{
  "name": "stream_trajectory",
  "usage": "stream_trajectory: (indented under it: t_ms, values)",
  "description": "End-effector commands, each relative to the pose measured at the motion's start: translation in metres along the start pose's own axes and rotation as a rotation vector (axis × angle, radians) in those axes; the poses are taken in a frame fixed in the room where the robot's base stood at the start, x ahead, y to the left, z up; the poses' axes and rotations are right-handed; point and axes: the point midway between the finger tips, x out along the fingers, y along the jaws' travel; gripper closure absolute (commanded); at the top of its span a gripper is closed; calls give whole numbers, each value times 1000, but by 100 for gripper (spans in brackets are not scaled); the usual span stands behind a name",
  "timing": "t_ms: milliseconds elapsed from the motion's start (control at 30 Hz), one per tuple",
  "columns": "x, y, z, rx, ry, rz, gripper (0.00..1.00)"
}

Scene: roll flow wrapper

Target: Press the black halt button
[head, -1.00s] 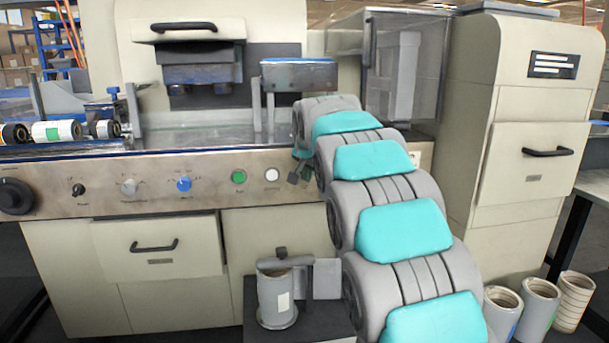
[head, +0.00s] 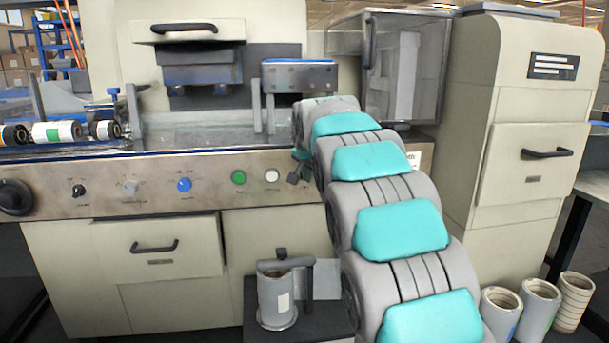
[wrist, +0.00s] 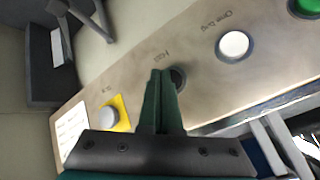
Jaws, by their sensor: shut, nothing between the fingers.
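The black halt button (wrist: 179,77) shows in the wrist view as a small dark round button on the metal control panel (wrist: 200,97), below a printed label. My gripper (wrist: 161,73) is shut and empty, its dark green fingers pointing at the panel. The fingertips overlap the left side of the button in the picture and hide part of it. I cannot tell whether they touch it. In the head view my gripper (head: 295,178) is a small dark shape in front of the panel, right of the white button, and the halt button cannot be made out.
A white button (wrist: 233,45) and a green button (wrist: 306,6) sit to the right in the wrist view. A grey button on a yellow plate (wrist: 122,103) is to the left. A cylindrical container (head: 275,301) stands below the panel in the head view.

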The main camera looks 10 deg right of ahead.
Motion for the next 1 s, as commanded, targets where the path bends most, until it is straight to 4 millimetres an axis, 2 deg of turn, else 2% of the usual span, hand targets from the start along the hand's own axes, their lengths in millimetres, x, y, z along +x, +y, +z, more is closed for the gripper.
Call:
stream_trajectory:
  t_ms: [1000]
  values:
    - [6, -5, -5, 0, 0, 1, 100]
